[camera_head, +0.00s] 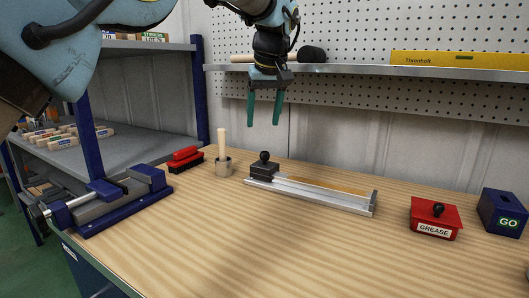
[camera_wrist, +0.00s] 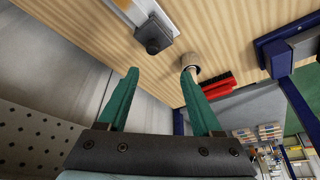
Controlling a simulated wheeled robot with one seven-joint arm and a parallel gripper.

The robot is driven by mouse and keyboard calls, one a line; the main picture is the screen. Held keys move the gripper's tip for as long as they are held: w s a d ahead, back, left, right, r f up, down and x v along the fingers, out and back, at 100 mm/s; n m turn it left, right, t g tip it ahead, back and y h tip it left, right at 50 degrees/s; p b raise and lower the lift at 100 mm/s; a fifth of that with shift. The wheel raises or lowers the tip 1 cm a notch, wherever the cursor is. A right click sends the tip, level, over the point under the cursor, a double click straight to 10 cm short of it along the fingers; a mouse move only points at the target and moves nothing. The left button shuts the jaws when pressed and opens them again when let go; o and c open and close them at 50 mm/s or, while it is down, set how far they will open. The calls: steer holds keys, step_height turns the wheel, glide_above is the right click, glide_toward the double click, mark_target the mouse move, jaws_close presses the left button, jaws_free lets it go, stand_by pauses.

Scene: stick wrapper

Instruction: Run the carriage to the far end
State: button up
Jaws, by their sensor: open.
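The carriage (camera_head: 264,168) is a dark block with a round black knob on top. It sits at the left end of a silver rail (camera_head: 320,197) lying on the wooden bench. The carriage also shows in the wrist view (camera_wrist: 155,36), at the end of the rail (camera_wrist: 135,8). My gripper (camera_head: 264,124) has two green fingers, apart and empty, pointing down. It hangs in the air well above the bench, over the carriage's end of the rail. In the wrist view the fingers (camera_wrist: 160,72) frame the bench edge, with the carriage beyond their tips.
A cup with a wooden stick (camera_head: 223,168), a red brush (camera_head: 185,159) and a blue vise (camera_head: 115,198) stand left of the rail. A red GREASE box (camera_head: 435,218) and a blue GO box (camera_head: 502,212) stand right. A shelf (camera_head: 400,71) runs behind my gripper. The front bench is clear.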

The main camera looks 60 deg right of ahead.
mark_target(265, 152)
steer(key=x, duration=0.3)
steer(key=s+x, duration=0.1)
steer(key=x, duration=0.3)
steer(key=p+x, duration=0.1)
steer(key=x, duration=0.2)
steer(key=shift+s+d+f, duration=0.1)
steer(key=shift+d+f, duration=0.1)
steer(key=shift+d, duration=0.2)
jaws_close()
stand_by(1.0)
